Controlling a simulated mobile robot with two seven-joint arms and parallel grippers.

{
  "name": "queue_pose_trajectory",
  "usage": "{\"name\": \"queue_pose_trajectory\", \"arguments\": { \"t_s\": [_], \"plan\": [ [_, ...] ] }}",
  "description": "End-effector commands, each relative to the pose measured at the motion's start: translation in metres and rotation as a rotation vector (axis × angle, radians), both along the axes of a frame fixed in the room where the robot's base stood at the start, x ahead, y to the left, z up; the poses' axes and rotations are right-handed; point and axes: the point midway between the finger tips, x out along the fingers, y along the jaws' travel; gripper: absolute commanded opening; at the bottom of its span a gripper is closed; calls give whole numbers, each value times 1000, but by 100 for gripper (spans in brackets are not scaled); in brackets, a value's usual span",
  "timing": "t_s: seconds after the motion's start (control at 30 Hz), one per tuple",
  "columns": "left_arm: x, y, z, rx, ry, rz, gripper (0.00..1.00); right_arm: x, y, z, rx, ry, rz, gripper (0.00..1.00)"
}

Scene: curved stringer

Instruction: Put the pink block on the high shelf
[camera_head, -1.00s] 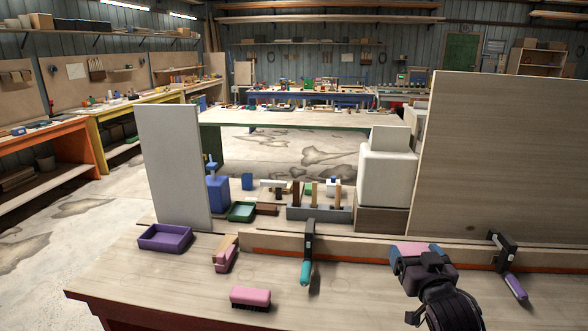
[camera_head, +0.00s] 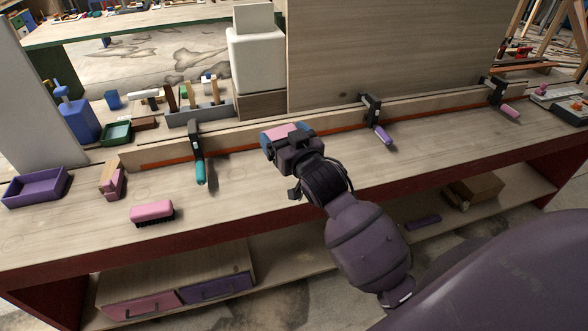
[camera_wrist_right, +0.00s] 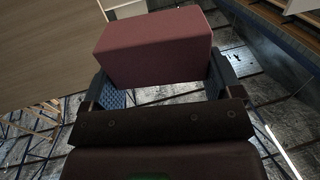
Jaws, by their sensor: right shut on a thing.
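The pink block (camera_head: 281,131) is held by my right gripper (camera_head: 284,137), seen over the workbench in front of the long curved wooden strip. In the right wrist view the block (camera_wrist_right: 153,47) looks dark pink and box-shaped. It sits between the two blue-padded fingers of the gripper (camera_wrist_right: 167,88), which are shut on it. In the head view the gripper body hides part of the block. I cannot make out a high shelf for certain in the current head view. My left gripper is not in view.
Clamps with teal (camera_head: 201,172) and purple (camera_head: 383,136) handles stand along the strip. A pink brush (camera_head: 152,210), a purple tray (camera_head: 37,186) and a tall wooden panel (camera_head: 390,50) are on the bench. A low shelf (camera_head: 290,250) runs beneath. The front bench top right of the brush is mostly clear.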

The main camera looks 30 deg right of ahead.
Motion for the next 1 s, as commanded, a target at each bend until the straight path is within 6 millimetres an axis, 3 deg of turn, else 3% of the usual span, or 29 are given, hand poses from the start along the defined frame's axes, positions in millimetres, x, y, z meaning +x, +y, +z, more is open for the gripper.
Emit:
{"name": "queue_pose_trajectory", "arguments": {
  "t_s": [0.1, 0.2, 0.37, 0.83, 1.0],
  "plan": [
    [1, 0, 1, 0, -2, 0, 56, 27, -41, 7, -3, -1, -40, 60],
    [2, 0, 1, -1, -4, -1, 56, 41, -72, 6, -1, 1, -72, 60],
    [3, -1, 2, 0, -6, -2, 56, 48, -101, -7, 2, 3, -105, 60],
    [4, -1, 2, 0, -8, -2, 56, 49, -105, -19, 1, 1, -107, 60],
    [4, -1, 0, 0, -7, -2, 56, 49, -105, -43, 2, 6, -108, 60]
  ]
}}
